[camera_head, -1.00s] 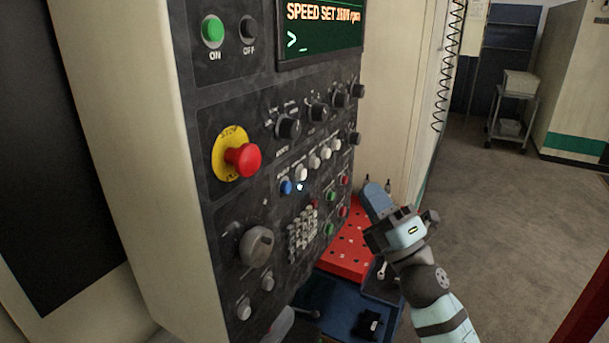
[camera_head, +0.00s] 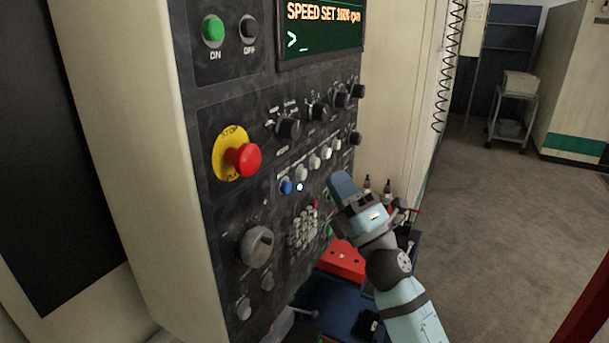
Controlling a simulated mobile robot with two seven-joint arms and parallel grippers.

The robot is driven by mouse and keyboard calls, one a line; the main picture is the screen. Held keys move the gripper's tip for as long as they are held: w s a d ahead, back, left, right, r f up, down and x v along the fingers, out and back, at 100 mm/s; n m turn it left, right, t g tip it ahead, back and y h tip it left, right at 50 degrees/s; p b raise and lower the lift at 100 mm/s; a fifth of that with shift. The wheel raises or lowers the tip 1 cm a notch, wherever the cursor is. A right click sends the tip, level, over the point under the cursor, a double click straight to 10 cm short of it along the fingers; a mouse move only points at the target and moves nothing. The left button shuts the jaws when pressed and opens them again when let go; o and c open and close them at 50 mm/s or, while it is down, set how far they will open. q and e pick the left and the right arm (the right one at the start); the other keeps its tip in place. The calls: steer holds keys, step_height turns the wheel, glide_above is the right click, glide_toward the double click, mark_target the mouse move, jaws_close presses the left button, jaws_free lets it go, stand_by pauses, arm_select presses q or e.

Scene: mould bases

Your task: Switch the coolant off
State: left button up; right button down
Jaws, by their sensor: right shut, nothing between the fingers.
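The dark control panel (camera_head: 225,205) of the machine fills the left and middle of the head view. A blue button (camera_head: 286,187) sits in a row with several pale buttons (camera_head: 314,160), and a small lit white spot (camera_head: 299,187) glows beside the blue one. The labels are too small to read, so I cannot tell which control is for coolant. My right gripper (camera_head: 341,182) is shut and empty, its tip at the panel's right part, below the pale row. My left gripper is not in view.
A red emergency stop (camera_head: 243,159) sticks out from the panel, with black knobs (camera_head: 288,127) to its right and a keypad (camera_head: 302,230) below. A red block (camera_head: 343,262) and a blue tray lie under the panel. Open floor (camera_head: 490,220) is at the right.

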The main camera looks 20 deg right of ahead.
steer(key=shift+w+a, duration=0.85)
steer(key=shift+w, duration=0.2)
stand_by(1.4)
steer(key=shift+w+a, duration=0.25)
steer(key=shift+w, duration=0.05)
steer(key=shift+w+a, duration=0.25)
steer(key=shift+w, duration=0.05)
stand_by(0.7)
steer(key=shift+s+d, duration=0.1)
steer(key=shift+s, duration=0.05)
steer(key=shift+s+d, duration=0.45)
steer(key=shift+s, duration=0.05)
stand_by(0.4)
steer(key=s+d, duration=0.3)
steer(key=shift+s+d, duration=0.1)
steer(key=shift+s, duration=0.3)
